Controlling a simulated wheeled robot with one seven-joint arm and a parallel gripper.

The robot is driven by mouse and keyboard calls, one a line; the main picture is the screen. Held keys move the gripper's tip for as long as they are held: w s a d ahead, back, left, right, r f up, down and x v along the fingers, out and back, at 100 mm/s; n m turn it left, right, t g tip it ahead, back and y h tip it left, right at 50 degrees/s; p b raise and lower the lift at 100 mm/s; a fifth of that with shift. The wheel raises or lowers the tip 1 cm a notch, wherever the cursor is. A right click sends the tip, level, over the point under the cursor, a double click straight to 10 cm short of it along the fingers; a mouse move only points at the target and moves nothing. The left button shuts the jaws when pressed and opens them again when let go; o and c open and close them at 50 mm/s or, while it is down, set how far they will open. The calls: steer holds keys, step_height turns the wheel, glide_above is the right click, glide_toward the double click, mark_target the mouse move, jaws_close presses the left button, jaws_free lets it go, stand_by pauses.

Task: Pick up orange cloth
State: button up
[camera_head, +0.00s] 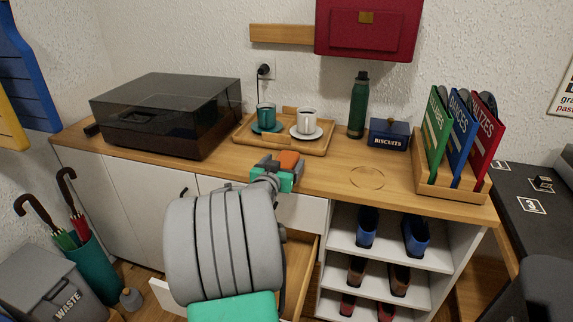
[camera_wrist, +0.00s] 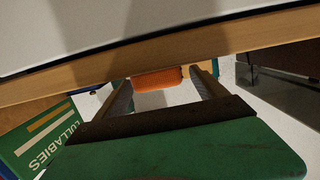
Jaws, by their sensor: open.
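The orange cloth (camera_head: 289,159) shows as a small orange patch at the front of the wooden cabinet top, partly hidden by my gripper. In the wrist view the ribbed orange cloth (camera_wrist: 157,79) lies between the two fingertips, under the wooden edge that crosses the picture. My gripper (camera_head: 282,165) is at the cloth, near the counter's front edge below the tray. Its fingers are apart in the wrist view (camera_wrist: 165,85), one on each side of the cloth. Whether they touch the cloth is not clear.
A wooden tray (camera_head: 241,138) with two cups on saucers stands just behind. A green bottle (camera_head: 358,106), a biscuit tin (camera_head: 388,136) and a book rack (camera_head: 456,193) stand to the right; a turntable (camera_head: 165,112) stands left. An open drawer (camera_head: 302,270) juts out below.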

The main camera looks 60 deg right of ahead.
mark_target(284, 162)
steer(key=x, duration=0.3)
steer(key=shift+c, duration=0.2)
steer(key=c, duration=1.5)
